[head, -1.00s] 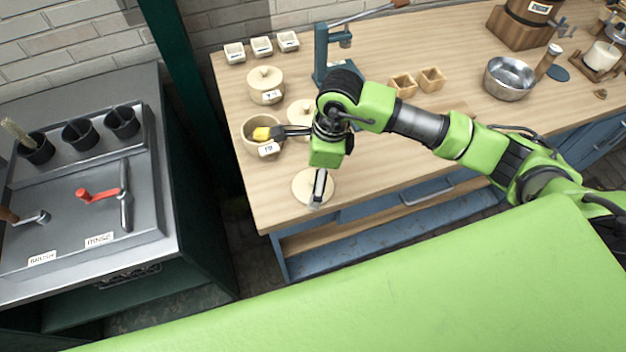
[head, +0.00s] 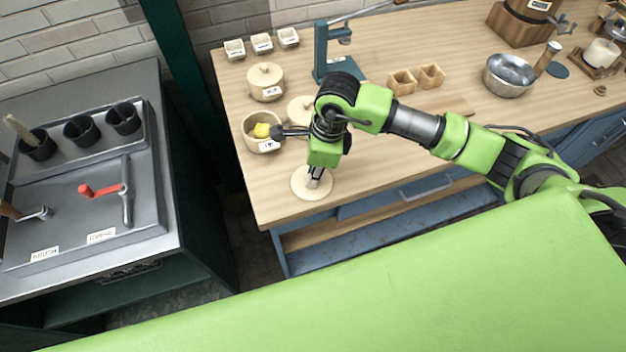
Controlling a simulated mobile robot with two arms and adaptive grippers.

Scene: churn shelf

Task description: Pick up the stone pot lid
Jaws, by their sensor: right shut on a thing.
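A round, pale stone pot lid (head: 301,192) is at the front left of the wooden counter. My right gripper (head: 314,181) points down at its middle and is shut on its knob, which the fingers hide. I cannot tell whether the lid touches the counter. An open stone pot (head: 252,138) with a label and something yellow in it stands behind and to the left. A lidded pot (head: 266,84) stands farther back. Another pale round lid or pot (head: 299,108) is partly hidden by my right arm. My left gripper is not in view.
A blue press or stand (head: 325,55), small wooden boxes (head: 402,83) and a metal pan (head: 509,75) stand on the counter (head: 365,165). Three small white dishes (head: 262,43) line the back.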

